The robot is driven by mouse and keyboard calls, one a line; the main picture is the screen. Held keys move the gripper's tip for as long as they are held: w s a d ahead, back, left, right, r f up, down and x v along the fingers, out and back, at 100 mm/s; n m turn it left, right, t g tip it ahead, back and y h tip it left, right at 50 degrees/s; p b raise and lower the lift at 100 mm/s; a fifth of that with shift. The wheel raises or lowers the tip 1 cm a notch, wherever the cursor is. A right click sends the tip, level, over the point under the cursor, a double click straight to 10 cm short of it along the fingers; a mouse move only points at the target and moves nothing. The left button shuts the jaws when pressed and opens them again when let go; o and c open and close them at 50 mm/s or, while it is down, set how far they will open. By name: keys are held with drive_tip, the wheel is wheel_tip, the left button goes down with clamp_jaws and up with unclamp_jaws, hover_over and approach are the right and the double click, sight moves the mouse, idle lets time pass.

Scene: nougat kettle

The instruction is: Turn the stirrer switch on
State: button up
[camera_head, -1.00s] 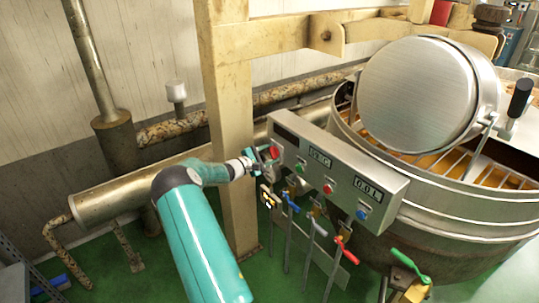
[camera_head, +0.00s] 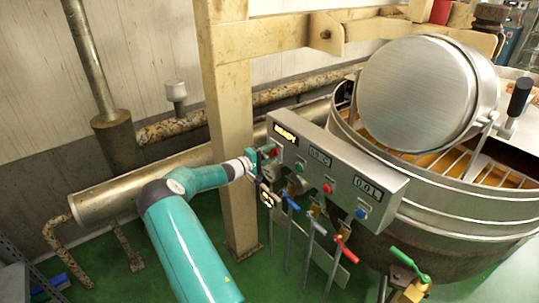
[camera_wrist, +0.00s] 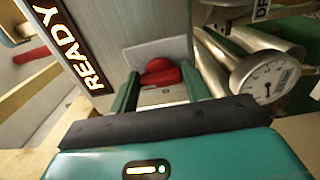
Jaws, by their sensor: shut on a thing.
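The stirrer switch, a red knob (camera_head: 275,151) on a pale plate, sits at the left end of the grey control panel (camera_head: 335,165). In the wrist view the red knob (camera_wrist: 161,73) is between my two green fingers. My gripper (camera_head: 265,158) is at the panel's left end, shut on this knob. The fingers partly hide it in the head view. The display (camera_head: 286,135) above the switch is lit and reads READY, clear in the wrist view too (camera_wrist: 68,48).
The panel also bears green (camera_head: 299,168), red (camera_head: 327,188) and blue (camera_head: 361,213) buttons. Several coloured valve handles stand below it. The steel kettle (camera_head: 450,215) is at right, and a beige post (camera_head: 232,150) stands behind my gripper. A round gauge (camera_wrist: 265,78) shows in the wrist view.

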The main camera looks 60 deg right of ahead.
drive_tip(key=shift+w, duration=0.1)
idle(0.3)
drive_tip(key=o, duration=1)
drive_tip(key=v, duration=1.3)
drive_tip(key=shift+a, duration=0.35)
drive_tip(key=shift+w, duration=0.15)
